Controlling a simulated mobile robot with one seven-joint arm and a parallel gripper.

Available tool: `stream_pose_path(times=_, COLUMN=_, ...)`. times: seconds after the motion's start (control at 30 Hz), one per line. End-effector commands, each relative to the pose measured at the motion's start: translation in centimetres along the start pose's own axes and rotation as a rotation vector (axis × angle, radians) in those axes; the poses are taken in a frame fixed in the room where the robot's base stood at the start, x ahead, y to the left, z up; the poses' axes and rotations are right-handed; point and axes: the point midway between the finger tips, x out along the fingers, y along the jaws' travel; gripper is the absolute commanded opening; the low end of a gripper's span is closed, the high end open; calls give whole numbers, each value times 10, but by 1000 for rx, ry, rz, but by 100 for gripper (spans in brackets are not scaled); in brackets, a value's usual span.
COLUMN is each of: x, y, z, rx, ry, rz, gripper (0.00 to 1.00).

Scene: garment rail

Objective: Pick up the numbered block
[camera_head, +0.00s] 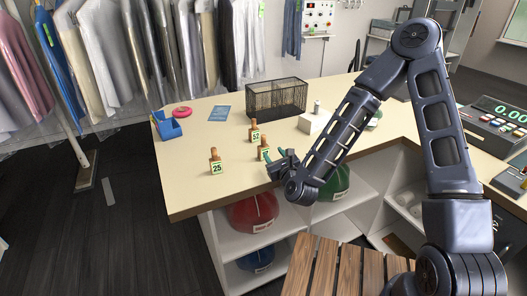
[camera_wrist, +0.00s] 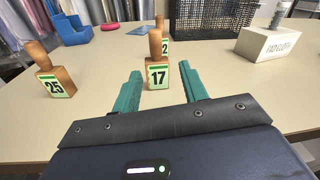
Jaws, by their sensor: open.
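Three wooden numbered blocks with knobbed tops stand upright on the cream counter (camera_head: 190,190). The block marked 17 (camera_head: 264,154) is partly hidden by my gripper in the head view; in the wrist view it stands upright (camera_wrist: 158,76) in line with the gap between my fingers. The block marked 25 (camera_head: 216,166) is to the left, also in the wrist view (camera_wrist: 53,80). The block marked 52 (camera_head: 254,134) is behind 17, mostly covered by it in the wrist view (camera_wrist: 156,35). My gripper (camera_wrist: 160,80) is open, teal fingers on either side, holding nothing.
A black mesh basket (camera_head: 277,98) and a white box (camera_head: 314,122) with a small item on top stand behind. A blue bin (camera_head: 167,126), pink ring (camera_head: 182,112) and blue card (camera_head: 220,113) lie at the back left. The counter's front left is clear.

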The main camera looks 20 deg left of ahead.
Motion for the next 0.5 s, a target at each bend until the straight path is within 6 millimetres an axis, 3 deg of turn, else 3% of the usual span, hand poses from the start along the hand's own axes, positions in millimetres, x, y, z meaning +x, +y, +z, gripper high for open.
stream_pose_path(times=0.27, x=-10, y=11, z=0, rx=193, ry=-34, rz=-56, gripper=43)
stream_pose_path(times=0.5, x=16, y=10, z=2, rx=204, ry=-40, rz=-61, gripper=43)
